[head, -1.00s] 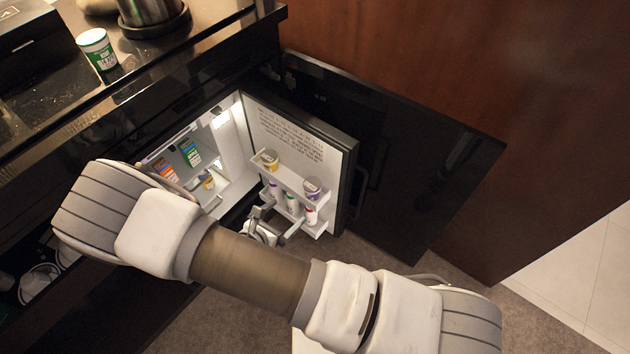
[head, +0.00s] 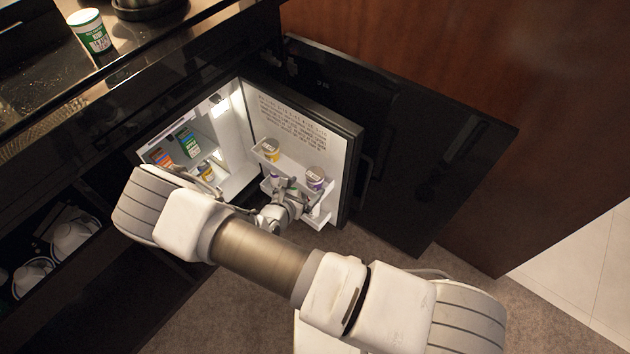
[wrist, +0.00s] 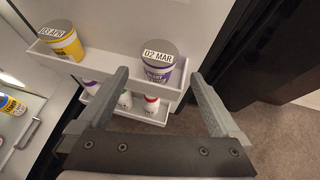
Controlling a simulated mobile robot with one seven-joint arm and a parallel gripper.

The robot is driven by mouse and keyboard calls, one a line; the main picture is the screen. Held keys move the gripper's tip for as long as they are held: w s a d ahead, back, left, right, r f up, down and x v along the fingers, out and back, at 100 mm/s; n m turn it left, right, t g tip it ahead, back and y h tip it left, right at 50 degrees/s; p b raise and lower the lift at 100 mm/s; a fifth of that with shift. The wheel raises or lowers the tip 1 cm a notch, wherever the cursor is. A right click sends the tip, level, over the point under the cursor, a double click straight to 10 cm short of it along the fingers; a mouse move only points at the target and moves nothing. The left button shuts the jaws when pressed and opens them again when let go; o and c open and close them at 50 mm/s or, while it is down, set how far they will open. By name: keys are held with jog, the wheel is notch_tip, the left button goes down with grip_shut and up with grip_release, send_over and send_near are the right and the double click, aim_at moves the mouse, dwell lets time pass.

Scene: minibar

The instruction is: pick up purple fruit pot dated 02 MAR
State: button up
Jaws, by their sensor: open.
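The purple fruit pot (wrist: 158,72) stands upright on the upper door shelf of the minibar, its grey lid labelled "02 MAR". It also shows in the head view (head: 315,177). My gripper (wrist: 158,88) is open, with one finger to the left of the pot and the other to its right in the wrist view. The fingers are nearer the camera than the pot, and I cannot tell whether either touches it. In the head view my gripper (head: 292,187) is at the door shelves, just left of the pot.
A yellow pot (wrist: 62,40) marked "03 APR" stands left on the same shelf (wrist: 105,68). Several small bottles (wrist: 125,100) sit on the shelf below. The open minibar door (head: 352,165) stands on the right. Cartons (head: 187,142) are inside the fridge.

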aim_at(311, 181)
jog(key=b+x, duration=0.2)
jog(key=x, duration=0.3)
jog(key=shift+w, duration=0.2)
jog(key=shift+r, duration=0.1)
jog(key=c, duration=1.5)
jog(key=shift+r, duration=0.1)
